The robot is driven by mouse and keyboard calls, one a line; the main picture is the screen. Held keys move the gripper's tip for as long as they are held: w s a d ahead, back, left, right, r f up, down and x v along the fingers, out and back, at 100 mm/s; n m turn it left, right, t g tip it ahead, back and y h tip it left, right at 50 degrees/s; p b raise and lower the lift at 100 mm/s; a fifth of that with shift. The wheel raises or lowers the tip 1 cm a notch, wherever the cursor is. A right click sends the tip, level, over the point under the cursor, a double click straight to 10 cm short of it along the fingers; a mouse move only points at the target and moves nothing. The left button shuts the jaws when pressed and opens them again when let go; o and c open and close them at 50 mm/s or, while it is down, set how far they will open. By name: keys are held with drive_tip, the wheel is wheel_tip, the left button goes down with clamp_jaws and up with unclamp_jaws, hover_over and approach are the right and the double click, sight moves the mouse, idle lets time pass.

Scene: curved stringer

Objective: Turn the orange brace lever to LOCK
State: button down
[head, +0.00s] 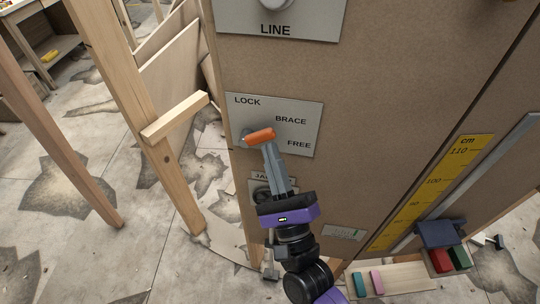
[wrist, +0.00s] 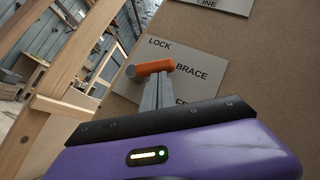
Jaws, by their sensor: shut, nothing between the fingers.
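The orange brace lever (head: 260,135) sits on a grey plate (head: 304,108) marked LOCK at upper left, BRACE in the middle and FREE at lower right. The lever lies nearly level in the head view, its free end to the right, below the word BRACE. In the wrist view the lever (wrist: 150,68) shows below LOCK and left of BRACE. My gripper (head: 267,146) is shut with nothing between its fingers. Its fingertips (wrist: 156,78) are just below the lever and look close to it; whether they touch, I cannot tell.
Above is a LINE plate (head: 300,12) with a grey knob. A JACK plate (head: 258,177) with a dark fitting lies below, partly behind my gripper. A wooden post with a crosspiece (head: 175,118) stands left of the panel. A yellow cm scale (head: 435,190) is at right.

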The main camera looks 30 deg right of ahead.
sight(262, 136)
wheel_tip(262, 136, up, 2)
drive_tip(key=n+g+y+p, duration=0.1)
drive_tip(key=n+y+p, duration=0.1)
drive_tip(key=n+y, duration=0.1)
drive_tip(key=shift+r+n+y, duration=0.15)
drive_tip(key=shift+n+y, duration=0.15)
drive_tip(key=shift+n, duration=0.4)
drive_tip(key=n+p, duration=0.1)
drive_tip(key=r+n+g+y+p, duration=0.1)
drive_tip(key=shift+w+a+n+g, duration=0.1)
drive_tip(key=shift+a+n+g, duration=0.05)
drive_tip(key=shift+n+g, duration=0.15)
drive_tip(key=shift+w+a+r+p, duration=0.2)
drive_tip(key=shift+w+a+r, duration=0.05)
drive_tip(key=shift+r, duration=0.25)
drive_tip(key=shift+w+a+r+p, duration=0.2)
drive_tip(key=shift+w+a+r, duration=0.05)
drive_tip(key=shift+r, duration=0.25)
drive_tip(key=shift+w+a+r, duration=0.1)
drive_tip(key=shift+a+r, duration=0.05)
drive_tip(key=shift+r, duration=0.1)
